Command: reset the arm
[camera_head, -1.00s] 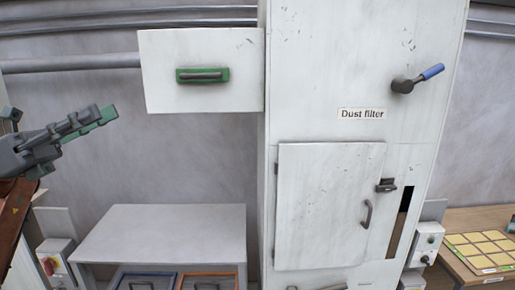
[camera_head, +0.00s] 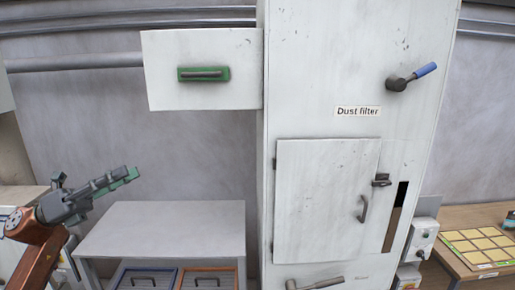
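My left gripper (camera_head: 128,176) is in the lower left, in front of the grey wall and above the left end of a grey table. Its dark fingers with green parts point right and slightly up. I see it side-on, so I cannot tell whether its fingers are apart; nothing shows held in it. My orange-brown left arm comes in from the lower left corner. My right gripper is not in view.
The grey table (camera_head: 160,222) has a bare top and a blue-framed and an orange-framed drawer below. A tall white cabinet labelled "Dust filter" (camera_head: 358,111) has a blue-gripped lever (camera_head: 412,77) and a closed door (camera_head: 322,200). A white box with a green handle (camera_head: 203,74) juts out left.

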